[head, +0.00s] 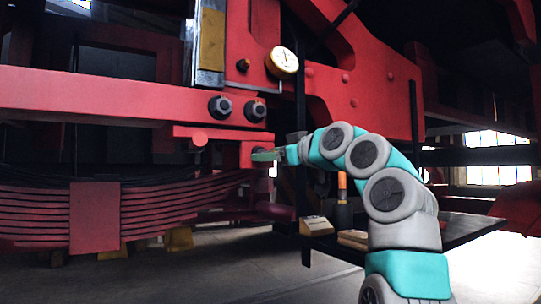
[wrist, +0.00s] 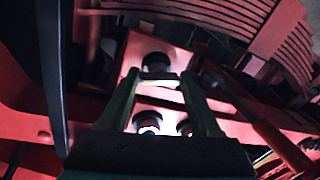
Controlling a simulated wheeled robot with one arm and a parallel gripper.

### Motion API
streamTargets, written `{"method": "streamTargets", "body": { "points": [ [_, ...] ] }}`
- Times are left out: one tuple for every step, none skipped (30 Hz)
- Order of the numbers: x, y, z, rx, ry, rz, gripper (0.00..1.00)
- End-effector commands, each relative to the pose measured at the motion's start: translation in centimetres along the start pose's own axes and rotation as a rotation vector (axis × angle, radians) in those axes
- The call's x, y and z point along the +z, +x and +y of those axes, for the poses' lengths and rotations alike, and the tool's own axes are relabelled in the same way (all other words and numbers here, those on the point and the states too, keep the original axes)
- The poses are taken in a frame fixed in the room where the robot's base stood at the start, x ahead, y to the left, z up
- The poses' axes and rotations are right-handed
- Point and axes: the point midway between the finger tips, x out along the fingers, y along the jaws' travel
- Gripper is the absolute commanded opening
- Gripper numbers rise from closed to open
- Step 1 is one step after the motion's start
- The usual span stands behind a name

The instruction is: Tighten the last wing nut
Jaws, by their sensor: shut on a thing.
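My gripper (head: 258,156) reaches left to the small red block (head: 247,147) under the long red beam, its green fingers pointing at the block. In the wrist view my gripper (wrist: 158,77) has its two fingertips either side of a small pale crosspiece, which I take to be the wing nut (wrist: 158,76). The gripper is shut on it. A dark round end (wrist: 155,62) shows just past the fingertips. The wing nut cannot be made out in the head view, and its thread and seating are hidden.
Two large dark nuts (head: 220,107) (head: 256,111) sit on the beam just above. A round gauge (head: 283,62) is higher up. A leaf spring (head: 140,213) lies lower left. A dark bench (head: 455,231) at right holds an orange-handled tool (head: 342,182) and wooden blocks (head: 316,226).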

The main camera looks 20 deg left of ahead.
Motion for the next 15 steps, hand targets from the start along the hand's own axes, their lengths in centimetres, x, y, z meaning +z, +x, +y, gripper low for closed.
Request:
{"method": "streamTargets", "body": {
  "points": [
    [0.09,-0.07,-0.04,0.001,0.015,0.003,0.09],
    [0.12,-0.07,-0.04,0.001,0.027,0.005,0.09],
    [0.17,-0.06,-0.02,0.003,0.046,0.008,0.09],
    [0.21,-0.04,-0.02,0.003,0.064,0.01,0.09],
    [0.18,-0.07,-0.03,0.004,0.08,0.013,0.09],
    [0.06,-0.17,-0.07,0.005,0.102,0.017,0.09],
    [0.03,-0.19,-0.09,0.006,0.12,0.019,0.09],
    [0.07,-0.15,-0.1,0.006,0.138,0.02,0.09],
    [0.14,-0.07,-0.09,0.007,0.165,0.023,0.09],
    [0.12,-0.05,-0.08,0.008,0.182,0.026,0.09],
    [0.06,-0.06,-0.08,0.009,0.198,0.03,0.09],
    [-0.01,-0.08,-0.1,0.009,0.22,0.033,0.09],
    [-0.02,-0.08,-0.12,0.009,0.233,0.034,0.09],
    [-0.01,-0.07,-0.14,0.009,0.247,0.035,0.09],
    [-0.02,-0.07,-0.14,0.01,0.262,0.037,0.09]
  ]
}}
